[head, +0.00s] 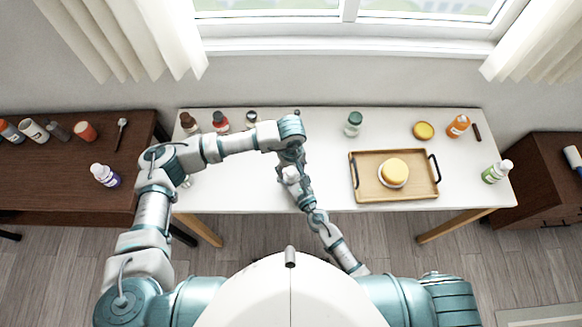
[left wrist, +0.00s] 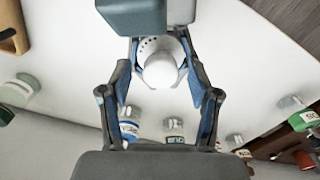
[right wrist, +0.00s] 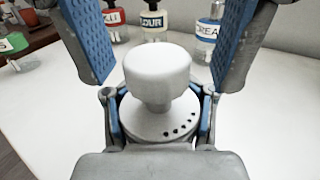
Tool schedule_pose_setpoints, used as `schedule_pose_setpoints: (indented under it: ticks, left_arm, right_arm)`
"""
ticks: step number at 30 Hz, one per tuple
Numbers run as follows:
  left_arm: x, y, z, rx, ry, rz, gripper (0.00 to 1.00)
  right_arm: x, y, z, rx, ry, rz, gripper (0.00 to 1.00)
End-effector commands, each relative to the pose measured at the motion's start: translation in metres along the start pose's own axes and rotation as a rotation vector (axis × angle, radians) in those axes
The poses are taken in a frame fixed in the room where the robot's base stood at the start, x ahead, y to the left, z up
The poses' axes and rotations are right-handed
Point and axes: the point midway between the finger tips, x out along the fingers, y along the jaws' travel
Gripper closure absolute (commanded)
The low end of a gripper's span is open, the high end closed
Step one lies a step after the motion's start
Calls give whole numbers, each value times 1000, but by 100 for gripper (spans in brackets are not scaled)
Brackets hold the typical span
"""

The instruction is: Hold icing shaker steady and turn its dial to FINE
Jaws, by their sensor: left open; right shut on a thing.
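The icing shaker (head: 291,174) is white, with a rounded knob-like top (right wrist: 157,75) above a wider disc (right wrist: 150,125) marked with several dark dots. My right gripper (right wrist: 160,118) is shut on the shaker's lower part, its blue pads on both sides. My left gripper (head: 290,160) is open above it; its fingers stand apart on either side of the rounded top, with visible gaps in the right wrist view. The left wrist view shows the white top (left wrist: 160,70) between the left fingers. No FINE lettering is readable, and the lower body is mostly hidden.
A wooden tray (head: 421,197) with a yellow-topped item (head: 395,171) lies right of the shaker. Several labelled jars, one red (head: 221,121), line the back left of the white table (head: 245,190). A green-capped jar (head: 353,123) stands at the back. Bare tabletop surrounds the grippers.

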Motion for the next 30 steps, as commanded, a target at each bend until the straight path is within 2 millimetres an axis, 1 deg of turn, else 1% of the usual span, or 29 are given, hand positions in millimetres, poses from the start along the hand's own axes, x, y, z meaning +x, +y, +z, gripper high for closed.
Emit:
schedule_pose_setpoints:
  ticks: [4, 5, 6, 8, 9, 12, 22, 26, 30]
  left_arm:
    - [0, 0, 0, 0, 0, 0, 38]
    - [0, 0, 0, 0, 0, 0, 40]
    - [0, 0, 0, 0, 0, 0, 50]
    - [0, 0, 0, 0, 0, 0, 65]
    - [0, 0, 0, 0, 0, 0, 75]
    - [0, 0, 0, 0, 0, 0, 99]
    - [0, 0, 0, -39, 0, 0, 99]
    - [0, 0, 0, -99, 0, -1, 99]
    - [0, 0, 0, -200, 0, -1, 99]
  right_arm:
    - [0, 0, -1, 0, 2, -1, 94]
    - [0, 0, -1, -1, 2, -1, 94]
    - [0, -1, -1, -1, 2, -1, 94]
    - [0, -1, -1, -1, 2, -1, 94]
    - [0, -1, -1, -1, 2, -1, 94]
    - [0, -1, -1, -1, 2, -1, 94]
    - [0, 0, -1, -1, 2, -1, 94]
    - [0, 0, -1, -1, 2, -1, 94]
    - [0, 0, -1, -1, 2, 0, 94]
